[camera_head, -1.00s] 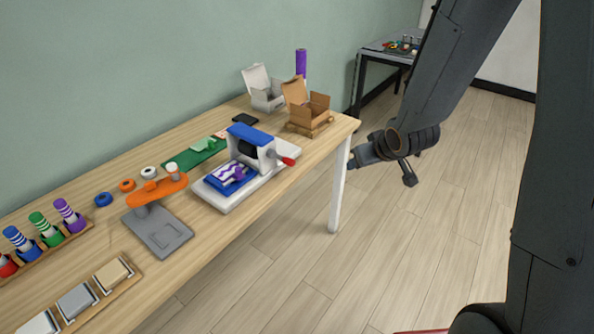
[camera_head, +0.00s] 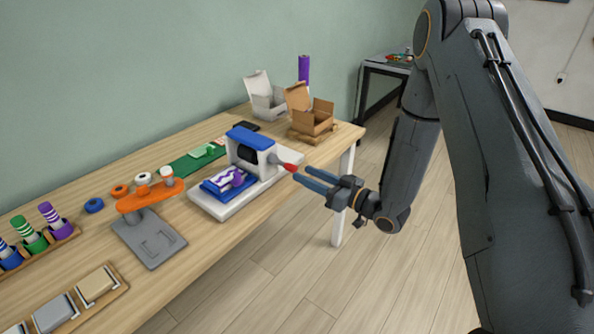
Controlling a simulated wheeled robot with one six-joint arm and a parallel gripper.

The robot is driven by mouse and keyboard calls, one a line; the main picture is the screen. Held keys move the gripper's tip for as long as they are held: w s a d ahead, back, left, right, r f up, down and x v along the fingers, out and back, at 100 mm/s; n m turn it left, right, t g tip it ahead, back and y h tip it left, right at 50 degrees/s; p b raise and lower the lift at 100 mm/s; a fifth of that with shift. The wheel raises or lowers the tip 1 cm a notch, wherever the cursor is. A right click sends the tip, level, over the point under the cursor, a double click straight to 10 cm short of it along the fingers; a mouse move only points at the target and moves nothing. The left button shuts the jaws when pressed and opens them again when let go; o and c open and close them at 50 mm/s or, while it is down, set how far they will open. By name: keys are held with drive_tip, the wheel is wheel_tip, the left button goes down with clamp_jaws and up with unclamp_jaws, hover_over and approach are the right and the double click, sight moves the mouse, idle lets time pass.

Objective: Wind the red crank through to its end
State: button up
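The red crank handle (camera_head: 289,167) sticks out from the right side of a small white-and-blue press machine (camera_head: 252,137) on the table. The handle points right and slightly down. My gripper (camera_head: 301,173) comes in from the right with two blue-grey fingers pointing left at the handle. The fingers are apart, with a visible gap between them. Their tips are close to the handle's outer end; I cannot tell whether they touch it. A purple-and-white patterned piece (camera_head: 229,178) lies on the machine's blue bed (camera_head: 212,187).
An orange-topped grey stand (camera_head: 150,240) is left of the machine. An open cardboard box (camera_head: 311,117) and a white box (camera_head: 266,103) stand behind it. The wooden table (camera_head: 215,237) ends in front of the machine; open floor (camera_head: 270,290) lies beyond.

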sight(296, 170)
drive_tip(key=shift+p+x, duration=0.3)
drive_tip(key=shift+x, duration=1.95)
clamp_jaws()
